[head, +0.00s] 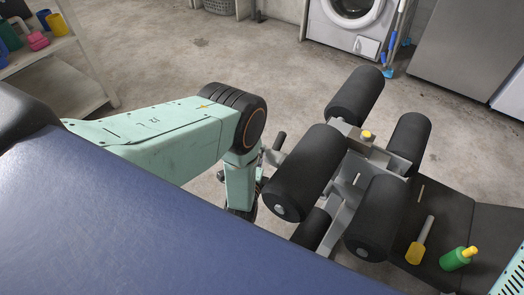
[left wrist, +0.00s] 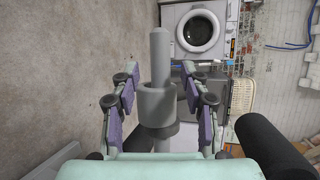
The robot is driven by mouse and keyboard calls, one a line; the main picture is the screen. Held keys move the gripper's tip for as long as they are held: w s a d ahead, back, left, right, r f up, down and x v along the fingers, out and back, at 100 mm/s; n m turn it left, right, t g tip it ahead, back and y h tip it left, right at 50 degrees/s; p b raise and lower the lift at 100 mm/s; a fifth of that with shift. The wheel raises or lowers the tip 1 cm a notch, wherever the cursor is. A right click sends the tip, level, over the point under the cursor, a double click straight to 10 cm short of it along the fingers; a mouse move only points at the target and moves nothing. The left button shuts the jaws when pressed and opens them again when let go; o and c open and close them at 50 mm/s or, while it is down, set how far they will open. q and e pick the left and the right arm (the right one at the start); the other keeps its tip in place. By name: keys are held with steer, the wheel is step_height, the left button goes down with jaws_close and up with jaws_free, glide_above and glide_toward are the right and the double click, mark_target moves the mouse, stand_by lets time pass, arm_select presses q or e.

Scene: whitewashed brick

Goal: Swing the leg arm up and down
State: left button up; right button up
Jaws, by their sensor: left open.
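The leg arm is a grey metal frame (head: 340,205) with several thick black foam rollers (head: 357,95), at the right of the head view. A dark peg (head: 279,141) with a grey base sticks out on its left side. My left gripper (head: 243,205) is low beside the frame, partly hidden by my own arm. In the left wrist view my left gripper (left wrist: 162,95) is open, its purple-padded fingers on either side of a grey post (left wrist: 160,60) with a thick collar. Gaps show between pads and post. My right gripper is out of view.
A black pad (head: 440,205) at the right bears a yellow-handled tool (head: 420,241) and a green bottle (head: 457,259). A washing machine (head: 348,25) stands at the back. A shelf (head: 55,65) is at the far left. Concrete floor between is clear.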

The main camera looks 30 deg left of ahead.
arm_select(q)
steer(key=b+x, duration=0.1)
steer(key=x, duration=0.3)
steer(key=shift+w+b, duration=0.2)
steer(key=shift+b, duration=0.1)
jaws_close()
steer(key=shift+a, duration=0.1)
stand_by(0.5)
